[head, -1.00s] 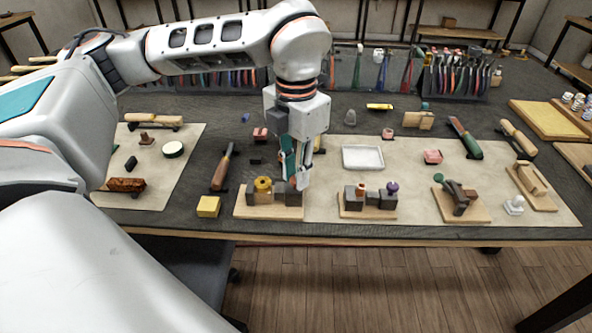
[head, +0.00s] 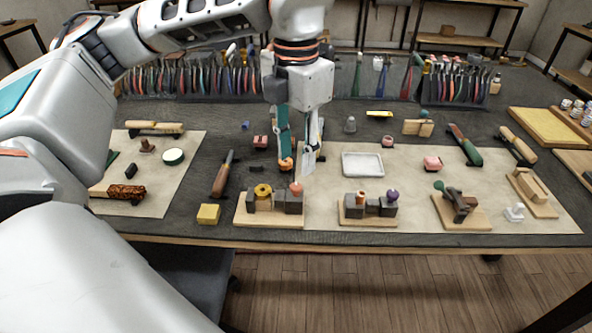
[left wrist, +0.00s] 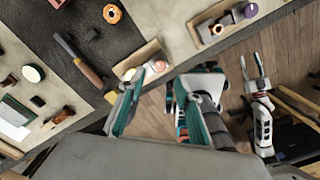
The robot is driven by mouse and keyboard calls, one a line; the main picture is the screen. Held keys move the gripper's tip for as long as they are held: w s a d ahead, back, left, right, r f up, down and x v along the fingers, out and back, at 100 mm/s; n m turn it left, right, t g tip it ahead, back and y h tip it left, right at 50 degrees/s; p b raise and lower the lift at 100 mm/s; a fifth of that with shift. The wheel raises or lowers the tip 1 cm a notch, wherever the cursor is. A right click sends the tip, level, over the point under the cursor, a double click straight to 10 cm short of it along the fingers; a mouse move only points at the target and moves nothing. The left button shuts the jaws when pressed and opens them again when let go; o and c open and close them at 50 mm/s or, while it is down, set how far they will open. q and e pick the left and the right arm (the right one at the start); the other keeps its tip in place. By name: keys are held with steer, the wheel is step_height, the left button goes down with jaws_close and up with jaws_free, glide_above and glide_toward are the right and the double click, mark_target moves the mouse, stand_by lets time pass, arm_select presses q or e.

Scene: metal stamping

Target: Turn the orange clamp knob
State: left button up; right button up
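The orange clamp knob (head: 296,188) is a small rounded ball on the right end of the dark clamp blocks, on the left wooden fixture board (head: 270,222).
A second fixture (head: 368,222) with an orange ring and a purple ball stands to the right. A yellow block (head: 208,214) and a chisel-like tool (head: 223,175) lie to the left. A white tray (head: 362,165) lies behind. The table's front edge is close.

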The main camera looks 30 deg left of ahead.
arm_select(q)
step_height(320, 180, up, 5)
steer(key=shift+r, duration=0.2)
stand_by(0.6)
